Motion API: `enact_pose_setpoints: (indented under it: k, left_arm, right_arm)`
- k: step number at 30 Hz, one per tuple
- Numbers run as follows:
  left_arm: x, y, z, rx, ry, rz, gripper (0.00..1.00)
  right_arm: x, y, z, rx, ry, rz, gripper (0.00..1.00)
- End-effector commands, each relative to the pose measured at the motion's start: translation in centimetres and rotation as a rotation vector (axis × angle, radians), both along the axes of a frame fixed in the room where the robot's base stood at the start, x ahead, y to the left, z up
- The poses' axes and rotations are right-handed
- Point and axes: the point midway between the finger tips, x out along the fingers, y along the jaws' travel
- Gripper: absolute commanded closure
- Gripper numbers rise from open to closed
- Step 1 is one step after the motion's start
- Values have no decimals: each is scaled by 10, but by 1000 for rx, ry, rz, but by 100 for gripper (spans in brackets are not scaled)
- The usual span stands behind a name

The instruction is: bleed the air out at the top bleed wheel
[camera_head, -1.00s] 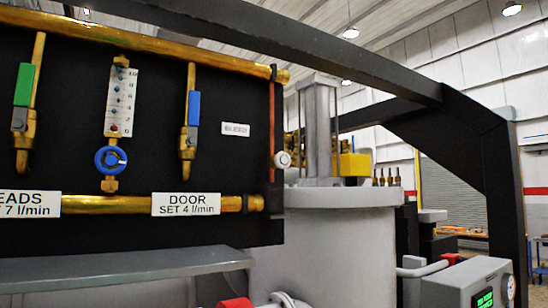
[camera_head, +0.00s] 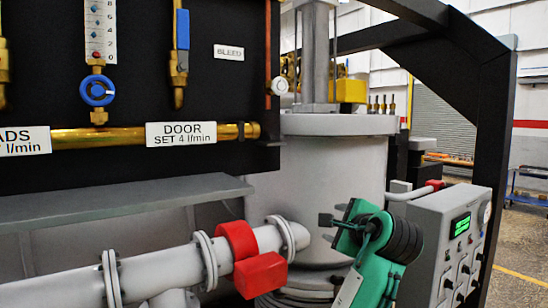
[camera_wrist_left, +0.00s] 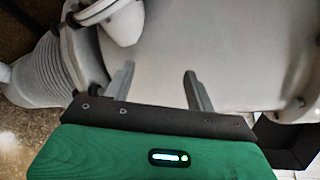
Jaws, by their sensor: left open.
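The bleed wheel (camera_head: 280,87) is a small pale round knob at the right edge of the black panel, at the lower part of a copper-coloured upright pipe (camera_head: 268,40). The BLEED label (camera_head: 228,52) is to its left. A green arm, which I take for my left, shows at lower right in the head view. My left gripper (camera_head: 328,230) is in front of the vessel, below and right of the wheel, apart from it. In the left wrist view its two grey fingers (camera_wrist_left: 158,85) stand wide apart with nothing between them. My right gripper is not seen.
The grey vessel (camera_head: 330,165) stands behind the arm. A flanged pipe (camera_head: 160,268) with red clamps (camera_head: 260,275) runs below a grey shelf (camera_head: 120,195). A control box (camera_head: 455,245) is at right. The DOOR label (camera_head: 180,134) and brass pipe are left of the wheel.

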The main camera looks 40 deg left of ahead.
Motion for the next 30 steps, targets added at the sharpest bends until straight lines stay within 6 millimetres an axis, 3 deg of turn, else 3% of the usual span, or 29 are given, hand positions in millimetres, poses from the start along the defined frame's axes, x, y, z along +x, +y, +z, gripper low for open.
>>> enact_pose_setpoints:
  k: [1,5,9,15,18,22,26,30]
  left_arm:
    - [-4,-2,33,38,-7,15,44]
    - [-23,-5,106,142,9,66,44]
    - [-54,-10,180,234,31,133,44]
    - [-104,-17,261,320,65,226,44]
    - [-122,-20,283,338,80,255,44]
    - [-133,-20,297,351,91,275,44]
    - [-131,-12,300,353,96,278,44]
    - [-122,9,302,353,95,281,44]
  right_arm:
    - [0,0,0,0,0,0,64]
    - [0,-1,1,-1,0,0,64]
    - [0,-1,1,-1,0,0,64]
    - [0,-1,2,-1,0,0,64]
    - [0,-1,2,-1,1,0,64]
    - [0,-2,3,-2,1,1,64]
    - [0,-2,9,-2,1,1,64]
    - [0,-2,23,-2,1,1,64]
